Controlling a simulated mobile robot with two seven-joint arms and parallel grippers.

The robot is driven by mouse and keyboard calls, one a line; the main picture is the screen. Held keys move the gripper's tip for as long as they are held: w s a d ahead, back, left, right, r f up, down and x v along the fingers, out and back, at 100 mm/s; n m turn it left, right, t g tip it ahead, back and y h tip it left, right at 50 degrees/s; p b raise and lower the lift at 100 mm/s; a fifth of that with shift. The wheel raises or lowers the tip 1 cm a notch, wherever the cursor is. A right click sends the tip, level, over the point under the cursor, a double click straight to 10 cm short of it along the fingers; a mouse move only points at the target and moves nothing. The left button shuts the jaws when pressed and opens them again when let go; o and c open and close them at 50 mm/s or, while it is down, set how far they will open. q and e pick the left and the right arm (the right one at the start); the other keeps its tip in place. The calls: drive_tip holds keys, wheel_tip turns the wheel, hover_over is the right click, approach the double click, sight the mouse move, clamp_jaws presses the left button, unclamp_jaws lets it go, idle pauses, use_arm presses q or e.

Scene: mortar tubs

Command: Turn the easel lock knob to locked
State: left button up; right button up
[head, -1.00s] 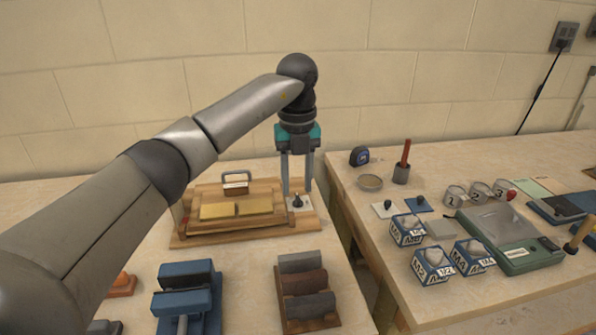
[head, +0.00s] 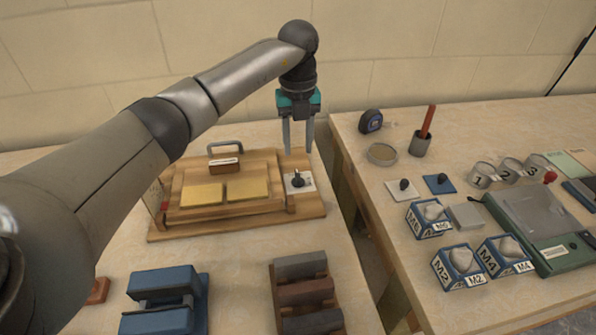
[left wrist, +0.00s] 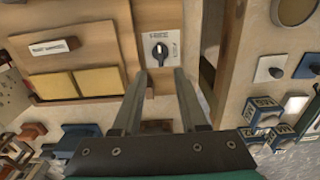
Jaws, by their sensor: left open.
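The easel (head: 228,210) is a wooden board stand on the left bench, with yellow panels on it and a handle at the top. Its lock knob (head: 298,179) is small and black, on a white plate at the easel's right side. The knob (left wrist: 160,51) also shows in the left wrist view, with its pointer roughly along the picture's vertical; the plate's lettering is too small to read. My left gripper (head: 298,150) is open and empty, above and behind the knob in the head view. Its fingers (left wrist: 160,78) point toward the knob without touching it. My right gripper is not in view.
A gap separates the left bench from the right bench (head: 365,190). The right bench holds tubs (head: 460,262), a green scale (head: 540,225), small knobs and a tape measure (head: 371,121). A blue clamp-like block (head: 165,300) and a rack of rolls (head: 305,292) stand before the easel.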

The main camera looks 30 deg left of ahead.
sight(298, 175)
use_arm(q)
wheel_tip(298, 175, down, 8)
drive_tip(key=shift+f+b, duration=0.15)
drive_tip(key=shift+b, duration=0.45)
clamp_jaws()
